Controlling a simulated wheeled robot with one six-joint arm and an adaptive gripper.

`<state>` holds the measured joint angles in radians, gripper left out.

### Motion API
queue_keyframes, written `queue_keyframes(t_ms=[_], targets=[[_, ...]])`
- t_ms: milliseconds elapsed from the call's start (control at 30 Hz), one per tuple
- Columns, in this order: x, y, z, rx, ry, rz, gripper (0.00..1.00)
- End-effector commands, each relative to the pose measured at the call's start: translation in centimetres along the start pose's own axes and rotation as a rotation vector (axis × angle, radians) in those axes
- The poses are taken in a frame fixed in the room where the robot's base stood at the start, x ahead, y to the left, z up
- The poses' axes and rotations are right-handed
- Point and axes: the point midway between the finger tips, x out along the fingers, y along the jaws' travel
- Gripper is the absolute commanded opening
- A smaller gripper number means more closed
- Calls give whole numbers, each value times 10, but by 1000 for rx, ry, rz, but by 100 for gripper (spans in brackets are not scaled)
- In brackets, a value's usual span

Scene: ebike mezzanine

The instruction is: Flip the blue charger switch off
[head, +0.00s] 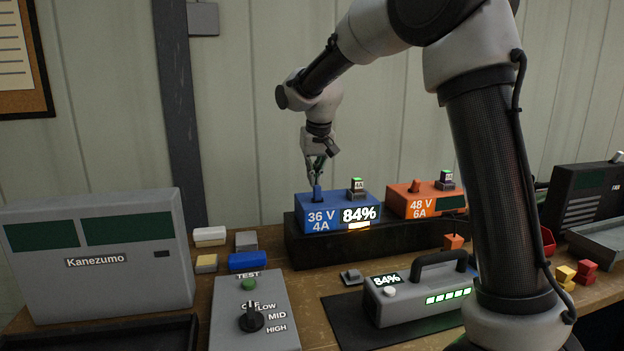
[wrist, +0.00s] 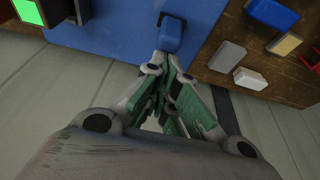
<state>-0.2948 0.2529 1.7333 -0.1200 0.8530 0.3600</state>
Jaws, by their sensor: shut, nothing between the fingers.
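The blue charger (head: 330,222), marked 36 V 4A, sits on a black stand, with a lit 84% display and a lit orange bar. Its blue switch (head: 317,194) stands up from the left part of its top. In the wrist view the switch (wrist: 171,36) rises from the blue charger top (wrist: 115,30). My gripper (head: 316,180) points down just above the switch. In the wrist view my gripper (wrist: 168,62) is shut and empty, its tips right beside the switch. I cannot tell whether they touch it.
A small block with a lit green face (head: 357,187) sits on the blue charger. A grey battery case (head: 420,293) and a knob box (head: 254,315) are in front. The wall is close behind.

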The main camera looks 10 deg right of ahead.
Motion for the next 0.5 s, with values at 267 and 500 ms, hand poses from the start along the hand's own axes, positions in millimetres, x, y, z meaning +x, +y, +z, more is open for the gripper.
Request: queue_keyframes(t_ms=[267, 500], targets=[[-10, 0, 13, -2, 184, -1, 0], [-12, 0, 18, -1, 180, 1, 0]])
